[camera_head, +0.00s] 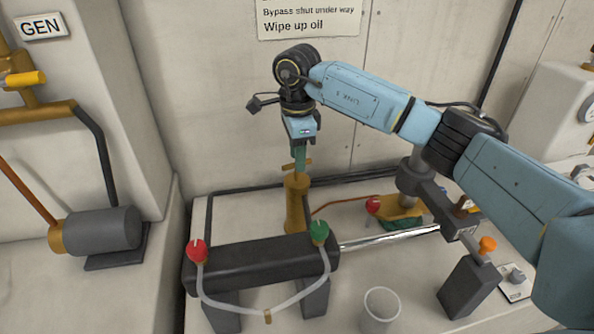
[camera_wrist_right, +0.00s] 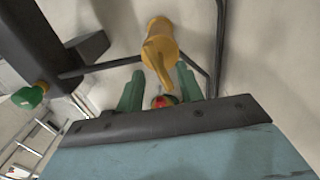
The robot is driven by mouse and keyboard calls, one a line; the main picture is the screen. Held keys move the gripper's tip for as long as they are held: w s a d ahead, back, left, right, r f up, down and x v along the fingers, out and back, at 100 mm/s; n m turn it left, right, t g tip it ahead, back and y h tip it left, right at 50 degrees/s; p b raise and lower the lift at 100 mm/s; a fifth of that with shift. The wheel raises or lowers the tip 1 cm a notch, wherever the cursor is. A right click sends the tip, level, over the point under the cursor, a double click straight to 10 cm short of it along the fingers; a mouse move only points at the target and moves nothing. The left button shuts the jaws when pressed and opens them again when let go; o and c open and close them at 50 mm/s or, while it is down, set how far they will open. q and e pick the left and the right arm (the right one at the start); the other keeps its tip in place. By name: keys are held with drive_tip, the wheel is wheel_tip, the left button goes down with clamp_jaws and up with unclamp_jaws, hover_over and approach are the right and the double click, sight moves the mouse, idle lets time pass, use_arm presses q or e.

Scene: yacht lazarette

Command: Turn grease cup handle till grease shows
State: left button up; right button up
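The brass grease cup (camera_head: 296,205) stands upright behind the black filter bar, with its yellow-brown handle (camera_head: 288,167) at its top. My right gripper (camera_head: 300,166) points down at the top of the cup, its green fingers at handle height. In the right wrist view, the cup (camera_wrist_right: 162,36) and its handle (camera_wrist_right: 157,72) show between and beyond the two fingers (camera_wrist_right: 159,70). The fingers are apart, with a gap on each side of the handle. No grease can be made out.
A black bar with a red knob (camera_head: 197,250) and a green knob (camera_head: 319,232) stands in front of the cup. A clear cup (camera_head: 381,305), a dark block (camera_head: 468,287) and a red-knobbed brass fitting (camera_head: 400,208) are to the right. A grey cylinder (camera_head: 103,230) is at left.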

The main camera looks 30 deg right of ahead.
drive_tip(key=shift+f, duration=2.35)
